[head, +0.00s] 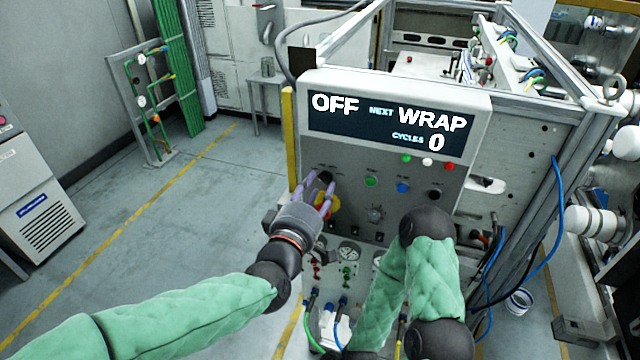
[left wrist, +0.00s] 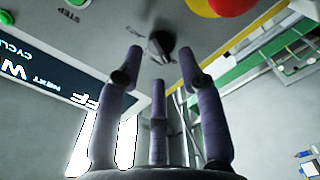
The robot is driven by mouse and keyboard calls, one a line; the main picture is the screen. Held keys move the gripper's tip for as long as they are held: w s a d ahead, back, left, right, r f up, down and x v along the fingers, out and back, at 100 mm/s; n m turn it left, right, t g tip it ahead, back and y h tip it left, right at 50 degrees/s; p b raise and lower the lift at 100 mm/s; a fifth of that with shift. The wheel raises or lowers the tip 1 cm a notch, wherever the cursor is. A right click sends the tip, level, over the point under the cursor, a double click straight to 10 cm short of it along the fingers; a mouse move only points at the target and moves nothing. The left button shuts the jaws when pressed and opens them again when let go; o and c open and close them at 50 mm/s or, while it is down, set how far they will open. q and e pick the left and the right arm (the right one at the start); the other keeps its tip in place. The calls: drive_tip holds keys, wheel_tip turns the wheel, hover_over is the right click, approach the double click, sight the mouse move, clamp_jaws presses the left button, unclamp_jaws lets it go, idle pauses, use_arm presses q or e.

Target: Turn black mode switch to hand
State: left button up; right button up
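The black mode switch (head: 326,177) is a small dark knob at the upper left of the grey control panel (head: 405,205), below the display. In the left wrist view the knob (left wrist: 160,47) lies just beyond and between the fingertips. My left gripper (head: 318,187) is at the panel with its purple fingers spread. The left wrist view shows three fingers (left wrist: 159,75) apart from each other, with nothing clearly gripped; contact with the knob cannot be told. The display (head: 390,125) reads OFF, NEXT WRAP, CYCLES 0. My right gripper does not show.
A red and yellow button (head: 332,205) is close below the switch, partly behind my left fingers. Green (head: 371,181), blue (head: 403,188) and black (head: 435,194) controls lie to the right. Gauges and hoses sit below. My right arm is folded before the lower panel. The floor at left is clear.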

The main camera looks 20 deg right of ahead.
sight(325, 178)
use_arm(q)
drive_tip(key=shift+x, duration=1.2)
clamp_jaws()
drive_tip(key=m, duration=0.4)
drive_tip(key=shift+s+d+b, duration=0.1)
drive_tip(key=shift+b, duration=0.3)
drive_tip(key=m, duration=0.4)
drive_tip(key=shift+d+m, duration=0.1)
drive_tip(key=shift+m, duration=0.4)
